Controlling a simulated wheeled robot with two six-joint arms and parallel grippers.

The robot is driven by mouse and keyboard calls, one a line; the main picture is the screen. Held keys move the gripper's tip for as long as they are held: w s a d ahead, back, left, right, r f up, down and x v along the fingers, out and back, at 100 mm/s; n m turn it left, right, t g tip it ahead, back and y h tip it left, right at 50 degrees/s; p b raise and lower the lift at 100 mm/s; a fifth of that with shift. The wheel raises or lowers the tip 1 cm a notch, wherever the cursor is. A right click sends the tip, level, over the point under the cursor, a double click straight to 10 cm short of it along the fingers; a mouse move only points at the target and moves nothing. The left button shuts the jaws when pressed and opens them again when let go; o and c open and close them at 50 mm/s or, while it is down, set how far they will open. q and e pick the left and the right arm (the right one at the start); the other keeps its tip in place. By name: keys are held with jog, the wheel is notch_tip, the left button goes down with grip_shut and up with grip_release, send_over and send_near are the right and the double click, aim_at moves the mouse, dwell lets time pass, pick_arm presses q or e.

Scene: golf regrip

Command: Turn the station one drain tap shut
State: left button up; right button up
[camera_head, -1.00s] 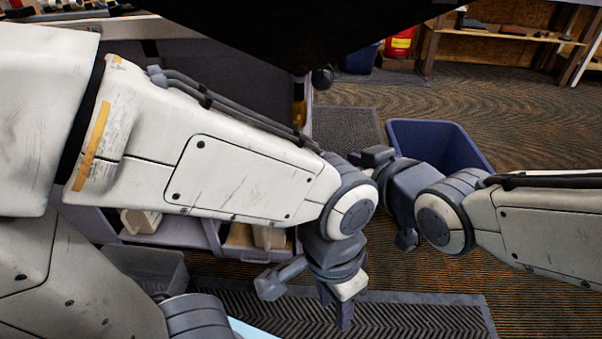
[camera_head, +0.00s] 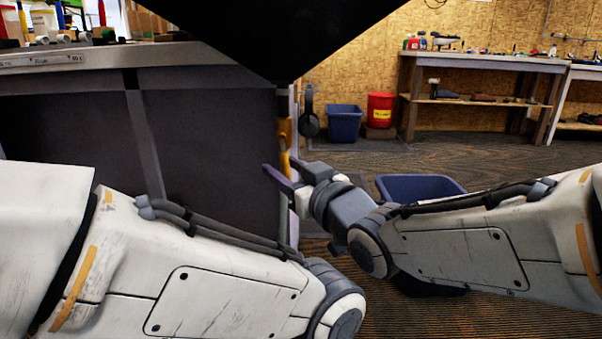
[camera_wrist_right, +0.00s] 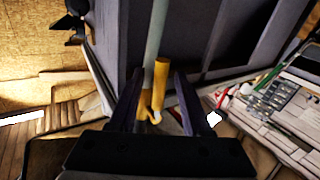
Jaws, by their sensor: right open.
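A yellow fitting that looks like the drain tap (camera_head: 285,132) is on the right end of the grey bench, in line with a pale upright pipe (camera_wrist_right: 155,40). In the right wrist view the yellow handle (camera_wrist_right: 161,85) stands upright, with a small hooked part at its foot. My right gripper (camera_head: 283,166) is open and points at the yellow fitting. In the right wrist view the handle shows between the two fingers; I cannot tell whether they touch it. My left gripper is out of view; only my left arm shows.
A blue bin (camera_head: 420,187) stands behind my right arm. Another blue bin (camera_head: 344,123) and a red bucket (camera_head: 380,109) stand near the back wall. A wooden shelf table (camera_head: 480,62) is at the back right.

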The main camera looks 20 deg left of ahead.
jog(key=shift+x, duration=1.5)
grip_shut()
dwell(0.4)
